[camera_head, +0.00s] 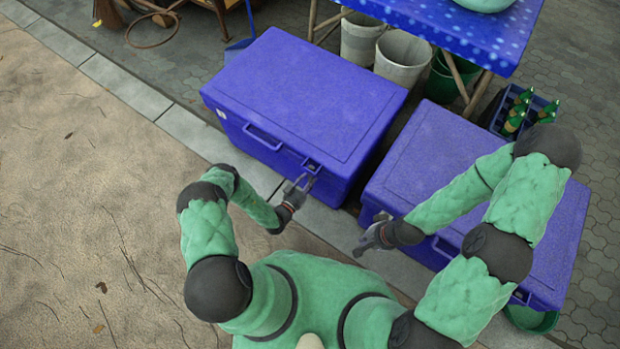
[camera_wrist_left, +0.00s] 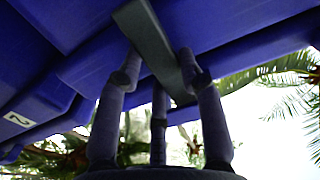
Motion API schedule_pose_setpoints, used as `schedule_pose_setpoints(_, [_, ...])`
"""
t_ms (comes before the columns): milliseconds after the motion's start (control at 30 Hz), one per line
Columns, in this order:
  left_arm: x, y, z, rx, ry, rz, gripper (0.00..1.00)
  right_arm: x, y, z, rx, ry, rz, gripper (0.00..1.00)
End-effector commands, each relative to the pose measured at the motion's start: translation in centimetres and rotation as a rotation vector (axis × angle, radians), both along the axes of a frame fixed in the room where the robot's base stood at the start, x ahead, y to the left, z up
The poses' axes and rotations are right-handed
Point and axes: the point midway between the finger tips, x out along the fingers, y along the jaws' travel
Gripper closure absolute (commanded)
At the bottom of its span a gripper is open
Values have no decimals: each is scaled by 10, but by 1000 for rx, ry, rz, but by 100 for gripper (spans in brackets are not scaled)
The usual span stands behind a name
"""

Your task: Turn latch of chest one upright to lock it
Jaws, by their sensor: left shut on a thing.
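The left blue chest (camera_head: 305,95) stands with its lid down. Its latch (camera_head: 311,166) is at the right part of the front, under the lid edge. In the left wrist view the latch is a dark grey bar (camera_wrist_left: 150,45) slanting across the picture. My left gripper (camera_head: 299,183) is at this latch; its fingers (camera_wrist_left: 165,80) are closed around the bar in the left wrist view. My right gripper (camera_head: 368,236) is empty beside the left front corner of the right blue chest (camera_head: 440,150), with its fingers apart.
A blue cloth-covered table (camera_head: 460,30) stands behind the chests, with pale buckets (camera_head: 402,58) beneath it. A crate of green bottles (camera_head: 525,112) is at the right. Sandy ground (camera_head: 90,200) at the left is open. A pale label (camera_wrist_left: 17,118) shows in the left wrist view.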

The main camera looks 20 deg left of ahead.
Motion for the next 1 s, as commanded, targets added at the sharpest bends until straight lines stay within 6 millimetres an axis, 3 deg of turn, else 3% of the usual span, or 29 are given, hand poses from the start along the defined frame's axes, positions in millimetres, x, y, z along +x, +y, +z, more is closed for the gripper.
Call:
schedule_pose_setpoints(600, [-1, 0, -1, -38, 17, 1, 95, 0, 0, 0, 0, 0, 0, 100])
schedule_pose_setpoints(633, [-1, 0, -1, -38, 17, 1, 53, 0, 0, 0, 0, 0, 0, 100])
schedule_pose_setpoints(700, [-1, 0, -1, -37, 16, 1, 38, 0, 0, 0, 0, 0, 0, 100])
schedule_pose_setpoints(1000, [0, 0, 0, -35, 14, 0, 38, 0, 0, 0, 0, 0, 0, 100])
